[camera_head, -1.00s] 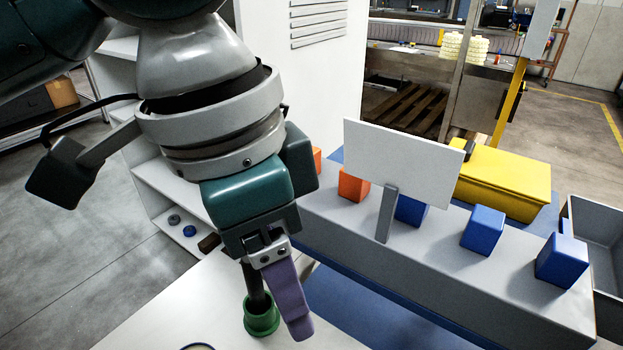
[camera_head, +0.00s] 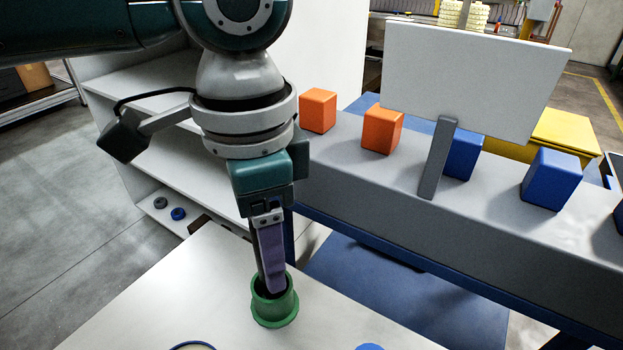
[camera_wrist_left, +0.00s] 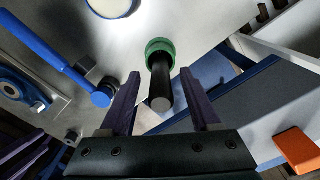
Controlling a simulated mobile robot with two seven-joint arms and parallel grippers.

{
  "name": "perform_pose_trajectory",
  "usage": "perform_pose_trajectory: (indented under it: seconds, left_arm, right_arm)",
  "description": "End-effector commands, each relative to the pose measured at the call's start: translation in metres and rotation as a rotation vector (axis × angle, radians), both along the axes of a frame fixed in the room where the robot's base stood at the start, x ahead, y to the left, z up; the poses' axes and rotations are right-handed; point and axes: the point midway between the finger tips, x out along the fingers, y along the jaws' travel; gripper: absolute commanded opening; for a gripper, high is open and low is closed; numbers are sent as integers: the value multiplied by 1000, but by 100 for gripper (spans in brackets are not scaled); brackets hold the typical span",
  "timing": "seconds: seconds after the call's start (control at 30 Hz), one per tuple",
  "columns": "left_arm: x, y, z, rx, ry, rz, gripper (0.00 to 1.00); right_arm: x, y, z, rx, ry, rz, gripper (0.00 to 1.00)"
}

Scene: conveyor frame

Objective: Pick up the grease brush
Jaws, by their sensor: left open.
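A green cup (camera_head: 274,309) stands on the white table top below my left gripper. It also shows in the wrist view (camera_wrist_left: 154,46). A black round handle (camera_wrist_left: 161,88), apparently the grease brush's, stands up out of the cup with its end toward the camera. Its lower end is hidden in the cup. My left gripper (camera_head: 272,286) points down over the cup. In the wrist view its purple fingers are apart (camera_wrist_left: 160,74), one on each side of the handle, with visible gaps. Purple finger-like bars at the lower left of the wrist view may be my right gripper (camera_wrist_left: 22,150).
A grey conveyor frame (camera_head: 340,175) runs along the right, bearing orange blocks (camera_head: 318,110), blue blocks (camera_head: 551,179) and a white sign (camera_head: 475,78). A blue rod-shaped item (camera_wrist_left: 48,50) lies left of the cup in the wrist view. White shelves (camera_head: 150,150) stand behind.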

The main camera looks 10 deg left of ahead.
Motion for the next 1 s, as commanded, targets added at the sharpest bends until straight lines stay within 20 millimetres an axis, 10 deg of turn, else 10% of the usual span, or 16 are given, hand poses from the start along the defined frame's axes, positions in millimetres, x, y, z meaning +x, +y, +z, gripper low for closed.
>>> perform_pose_trajectory:
  seconds: [0.37, 1.0]
  left_arm:
    - [0, 0, -19, 0, 0, -1, 64]
    - [0, 0, -19, 1, -1, -1, 0]
  right_arm:
    - [0, 1, -4, 2, 0, -1, 62]
    - [0, 3, -4, 9, 0, -5, 62]
